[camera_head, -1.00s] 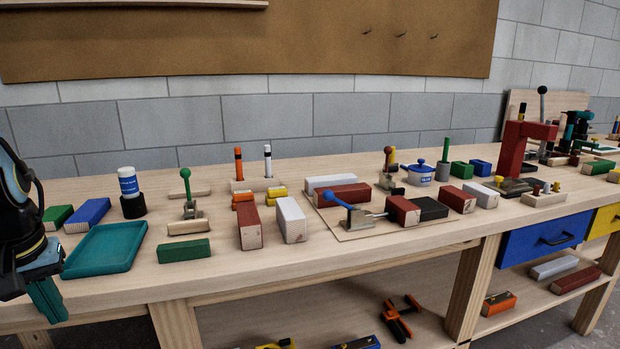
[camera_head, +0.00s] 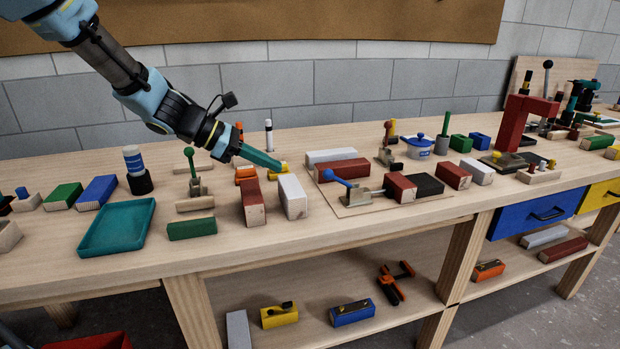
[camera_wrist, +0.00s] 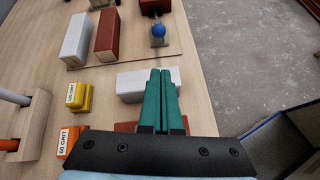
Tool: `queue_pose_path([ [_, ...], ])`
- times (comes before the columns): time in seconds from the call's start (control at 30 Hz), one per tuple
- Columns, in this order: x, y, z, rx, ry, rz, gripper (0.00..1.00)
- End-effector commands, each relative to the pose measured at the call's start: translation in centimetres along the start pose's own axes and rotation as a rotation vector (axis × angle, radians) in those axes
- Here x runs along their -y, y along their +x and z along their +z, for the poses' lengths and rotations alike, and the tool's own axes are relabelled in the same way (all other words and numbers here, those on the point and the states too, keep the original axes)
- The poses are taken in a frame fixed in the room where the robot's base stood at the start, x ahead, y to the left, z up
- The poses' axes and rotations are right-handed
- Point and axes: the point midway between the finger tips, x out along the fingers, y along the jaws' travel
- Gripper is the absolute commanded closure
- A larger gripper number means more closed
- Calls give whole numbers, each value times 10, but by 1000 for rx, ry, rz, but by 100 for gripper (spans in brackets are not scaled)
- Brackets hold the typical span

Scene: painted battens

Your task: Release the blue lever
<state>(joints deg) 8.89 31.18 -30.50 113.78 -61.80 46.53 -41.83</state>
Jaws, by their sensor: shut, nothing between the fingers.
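The blue lever (camera_head: 339,180) is the ball-ended handle of a metal clamp (camera_head: 354,198) on a thin wooden board. It slants up to the left, and its rod points right towards a red batten (camera_head: 399,187). In the wrist view the blue ball (camera_wrist: 158,30) shows near the top, ahead of my fingers. My gripper (camera_head: 281,167) is shut and empty, left of the lever and clear of it. In the wrist view its green fingertips (camera_wrist: 160,73) sit together over a white block (camera_wrist: 134,84).
White (camera_head: 292,196) and red (camera_head: 252,203) blocks stand below my gripper. A green-handled clamp (camera_head: 190,160) and a teal tray (camera_head: 118,228) are to the left. White and red battens lie behind the lever. The bench front before the lever is clear.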

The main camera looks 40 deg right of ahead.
Motion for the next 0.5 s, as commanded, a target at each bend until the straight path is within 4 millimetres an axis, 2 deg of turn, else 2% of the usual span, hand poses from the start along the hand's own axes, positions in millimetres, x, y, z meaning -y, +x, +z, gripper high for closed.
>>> queue_pose_path([
  [0.1, -4, 3, 7, 28, -24, 3, 100],
  [0.5, -3, 9, 7, 27, -23, 1, 100],
])
